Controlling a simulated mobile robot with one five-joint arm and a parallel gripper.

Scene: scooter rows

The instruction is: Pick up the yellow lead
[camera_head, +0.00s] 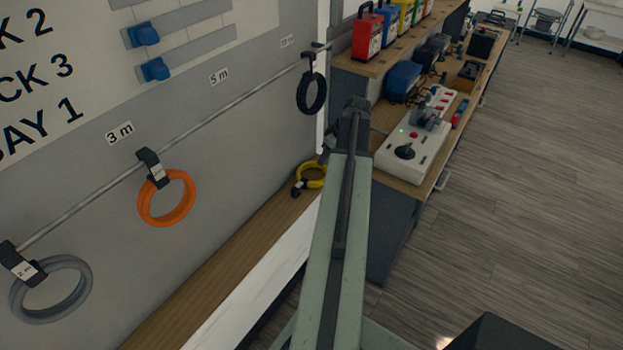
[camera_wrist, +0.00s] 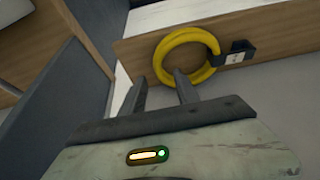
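The yellow lead (camera_head: 311,176) is a coiled ring with a black tagged clip. It lies on the wooden ledge below the rail, partly hidden behind my arm in the head view. In the wrist view the yellow lead (camera_wrist: 164,51) is near the top centre, its black clip with a white label at its right. My gripper (camera_wrist: 160,84) points towards the ring with its two fingers apart and nothing between them. One fingertip overlaps the lower edge of the ring in the picture; I cannot tell if they touch. In the head view the fingers are hidden.
A grey lead (camera_head: 50,290), an orange lead (camera_head: 166,198) and a black lead (camera_head: 311,92) hang from a wall rail. A wooden bench (camera_head: 405,187) beside my arm carries a white control box (camera_head: 411,152) and coloured cases. The floor at the right is clear.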

